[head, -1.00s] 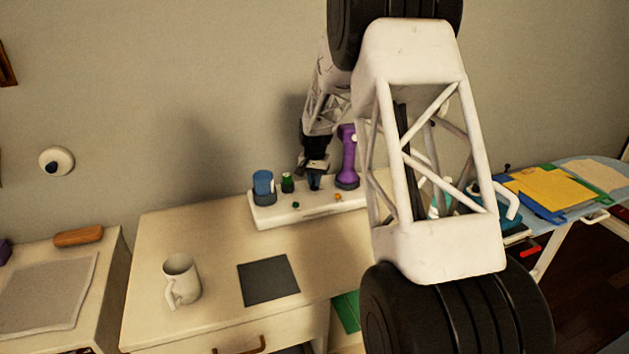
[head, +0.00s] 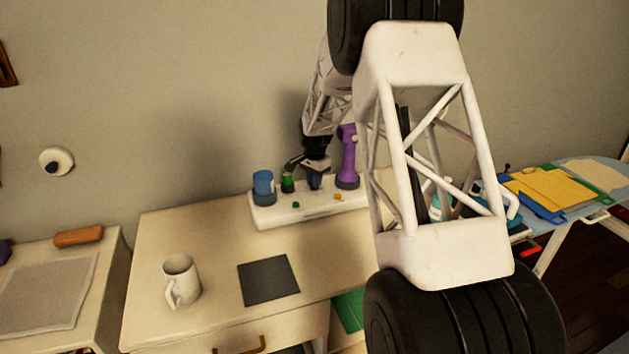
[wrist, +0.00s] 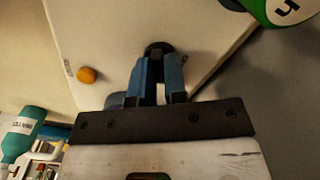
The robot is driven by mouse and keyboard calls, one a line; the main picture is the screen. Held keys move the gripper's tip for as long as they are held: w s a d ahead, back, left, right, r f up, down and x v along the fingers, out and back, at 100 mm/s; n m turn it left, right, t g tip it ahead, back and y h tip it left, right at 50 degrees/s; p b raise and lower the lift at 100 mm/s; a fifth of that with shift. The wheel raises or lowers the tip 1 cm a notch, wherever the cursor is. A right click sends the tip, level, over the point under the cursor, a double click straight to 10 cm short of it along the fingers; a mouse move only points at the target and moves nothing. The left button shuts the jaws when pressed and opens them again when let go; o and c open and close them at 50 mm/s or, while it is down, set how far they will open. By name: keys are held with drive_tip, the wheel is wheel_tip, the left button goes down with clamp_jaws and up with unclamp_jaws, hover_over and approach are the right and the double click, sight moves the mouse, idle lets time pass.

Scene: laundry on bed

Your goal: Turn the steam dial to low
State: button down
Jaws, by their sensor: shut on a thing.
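A long white unit (head: 285,217) stands at the back of the table. My gripper (head: 315,183) reaches down onto it between a green-topped piece and a purple upright handle. In the wrist view my gripper's two blue fingers (wrist: 159,75) are closed around a dark round knob (wrist: 158,48) on the white surface. The fingers cover much of the knob, and no setting mark on it can be read. The head view does not show the knob clearly behind the fingers.
On the unit are a blue cylinder (head: 263,183), the green piece (head: 287,183), the purple handle (head: 348,160) and an orange button (wrist: 87,75). A mug (head: 180,279) and dark mat (head: 268,280) lie in front. A teal bottle (wrist: 22,135) shows in the wrist view.

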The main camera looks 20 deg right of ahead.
drive_tip(key=shift+r, duration=0.1)
drive_tip(key=c, duration=1.2)
unclamp_jaws()
drive_tip(key=shift+o, duration=0.2)
drive_tip(key=shift+r, duration=3.85)
